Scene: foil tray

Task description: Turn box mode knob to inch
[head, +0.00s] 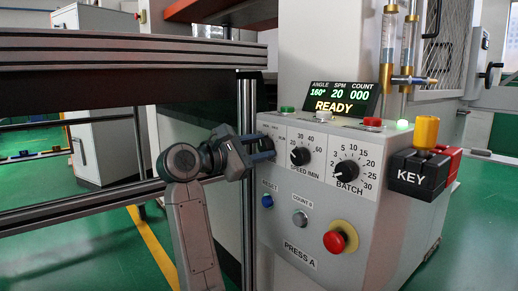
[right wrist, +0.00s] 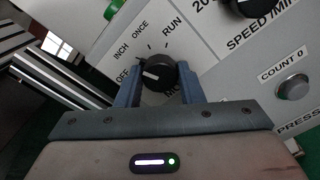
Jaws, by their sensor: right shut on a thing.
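The black mode knob (right wrist: 158,73) shows in the right wrist view on the grey press panel, with the labels OFF, INCH, ONCE and RUN around its left and upper side. Its white pointer mark lies on the left part of its face, towards OFF; the finger hides part of that label. My right gripper (right wrist: 157,80) is shut on the knob, one blue-grey finger on each side. In the head view my right gripper (head: 265,150) is at the left end of the panel, and the knob is largely hidden behind it. My left gripper is not in view.
On the control box, the SPEED knob (head: 300,156) and BATCH knob (head: 346,170) sit to the right. Below are a blue RESET button (head: 267,201) and a red stop button (head: 340,238). The display (head: 340,98) reads READY. A dark rail frame (head: 130,50) stands at left.

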